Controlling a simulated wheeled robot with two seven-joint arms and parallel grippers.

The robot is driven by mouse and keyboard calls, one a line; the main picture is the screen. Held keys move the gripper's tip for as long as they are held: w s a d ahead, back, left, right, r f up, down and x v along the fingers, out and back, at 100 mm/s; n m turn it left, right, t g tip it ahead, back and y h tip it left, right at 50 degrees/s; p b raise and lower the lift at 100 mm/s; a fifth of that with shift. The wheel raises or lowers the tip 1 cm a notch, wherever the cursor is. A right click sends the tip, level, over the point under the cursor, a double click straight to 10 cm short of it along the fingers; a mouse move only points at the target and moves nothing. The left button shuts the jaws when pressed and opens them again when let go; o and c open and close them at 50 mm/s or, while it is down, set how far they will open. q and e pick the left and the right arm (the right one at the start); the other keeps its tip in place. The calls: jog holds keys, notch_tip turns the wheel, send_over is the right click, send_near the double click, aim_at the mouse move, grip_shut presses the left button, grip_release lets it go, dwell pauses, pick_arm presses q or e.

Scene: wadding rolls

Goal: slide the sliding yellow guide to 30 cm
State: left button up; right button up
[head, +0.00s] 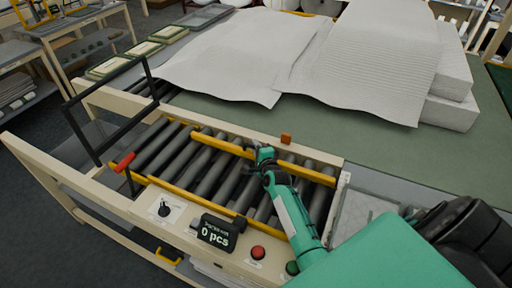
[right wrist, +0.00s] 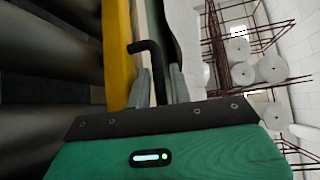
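A yellow guide (head: 220,144) lies across the dark rollers along the conveyor's far side. My right gripper (head: 263,153) is at this guide, right of its middle. In the right wrist view the yellow guide (right wrist: 117,50) runs beside the fingers, and a bent black handle (right wrist: 158,65) stands between the fingers of my right gripper (right wrist: 160,80). The fingers are close to the handle on both sides; whether they press on it is unclear. An orange block (head: 286,138) sits on the far cream rail. I see no readable scale. My left gripper is not in view.
A second yellow guide (head: 190,197) runs along the near side. A black frame (head: 75,125) stands left. White wadding (head: 365,60) covers the green table (head: 330,137) behind.

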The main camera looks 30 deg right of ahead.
jog(key=shift+f, duration=0.1)
grip_shut()
jog(key=shift+w+d+b, duration=0.2)
jog(key=shift+d+b, duration=0.1)
jog(key=w+d+b, duration=0.1)
jog(key=d, duration=0.1)
jog(key=w+d+b, duration=0.1)
jog(key=w+d, duration=0.1)
jog(key=shift+d, duration=0.2)
grip_release()
